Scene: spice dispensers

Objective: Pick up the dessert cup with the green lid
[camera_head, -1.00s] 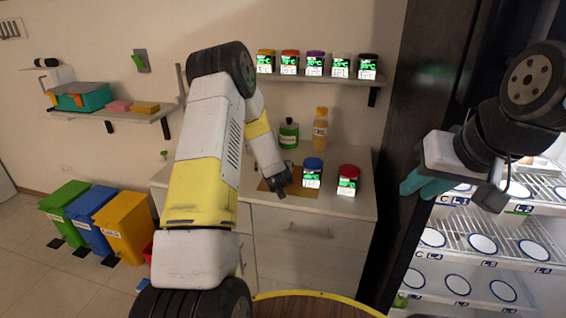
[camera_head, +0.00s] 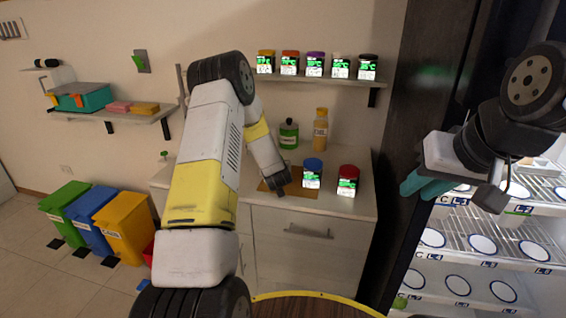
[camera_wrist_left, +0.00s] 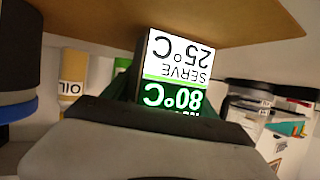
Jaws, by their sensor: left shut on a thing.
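My left gripper (camera_head: 277,188) is low over the brown board on the counter, partly behind my left forearm. In the left wrist view my left gripper (camera_wrist_left: 160,125) is shut on a dessert cup (camera_wrist_left: 173,75) with a lit white and green label, upside down in that picture, reading "SERVE 25°C" and "80°C". The cup's lid colour cannot be made out there, and the cup is not clear in the head view. My right gripper (camera_head: 445,185) hangs at the right, in front of the fridge, with teal parts; its opening cannot be judged.
A blue-lidded cup (camera_head: 312,174) and a red-lidded cup (camera_head: 348,181) stand right of the left gripper. A green bottle (camera_head: 289,134) and an oil bottle (camera_head: 320,130) stand behind. Several lidded cups line the wall shelf (camera_head: 310,79). The lit fridge (camera_head: 500,240) stands at right.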

